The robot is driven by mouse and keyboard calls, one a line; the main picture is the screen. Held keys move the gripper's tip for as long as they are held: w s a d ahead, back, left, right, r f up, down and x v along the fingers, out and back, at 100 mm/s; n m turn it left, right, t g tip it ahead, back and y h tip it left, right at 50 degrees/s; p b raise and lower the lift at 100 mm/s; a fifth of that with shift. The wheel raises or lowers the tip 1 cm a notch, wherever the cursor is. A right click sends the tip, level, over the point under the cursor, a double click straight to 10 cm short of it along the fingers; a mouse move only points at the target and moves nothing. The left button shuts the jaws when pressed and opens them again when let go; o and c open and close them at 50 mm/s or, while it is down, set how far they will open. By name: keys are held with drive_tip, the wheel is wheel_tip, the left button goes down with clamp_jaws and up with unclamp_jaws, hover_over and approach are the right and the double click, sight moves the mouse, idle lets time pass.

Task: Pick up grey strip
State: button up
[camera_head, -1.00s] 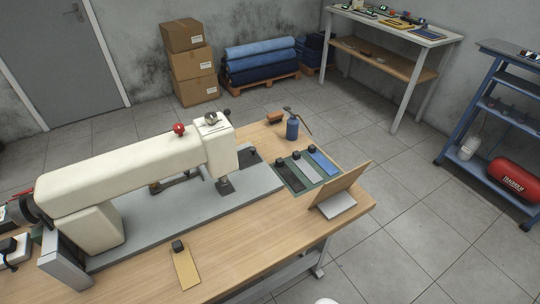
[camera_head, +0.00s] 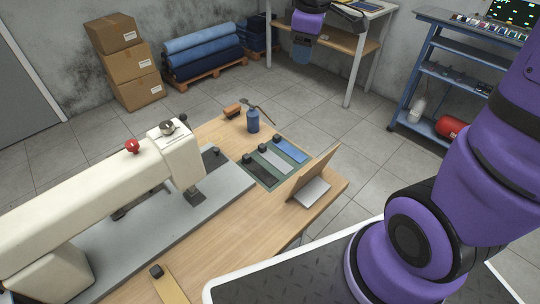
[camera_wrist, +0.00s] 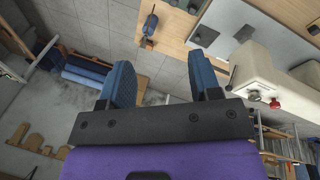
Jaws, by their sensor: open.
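The grey strip (camera_head: 274,161) lies flat on a green mat (camera_head: 267,183) on the wooden table, with a small black block at its far end. It lies between a black strip (camera_head: 257,172) and a blue strip (camera_head: 290,151). My gripper (camera_wrist: 163,80) is open and empty in the wrist view, with its two blue ridged fingers apart. In the head view my gripper (camera_head: 303,50) is at the top, high and well away from the strips. I cannot make out the grey strip in the wrist view.
A tilted wooden board (camera_head: 312,173) stands just right of the mat. The cream sewing machine (camera_head: 95,190) fills the left. A tan strip (camera_head: 170,288) lies in front.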

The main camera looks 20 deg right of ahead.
drive_tip(key=w+a+f+n+g, duration=0.1)
drive_tip(key=w+a+f+n, duration=0.2)
drive_tip(key=w+f+n, duration=0.6)
drive_tip(key=n+g, duration=0.2)
drive_tip(key=n, duration=0.1)
hover_over(264, 144)
wheel_tip(264, 144, down, 22)
drive_tip(key=shift+y, duration=0.4)
drive_tip(key=f, duration=0.5)
drive_tip(key=shift+s+a, duration=0.2)
drive_tip(key=shift+w+d+f, duration=0.1)
drive_tip(key=shift+f, duration=1.45)
drive_tip(key=shift+w+d+f, duration=0.1)
drive_tip(key=shift+f, duration=1.45)
drive_tip(key=shift+c, duration=0.2)
drive_tip(key=c, duration=1)
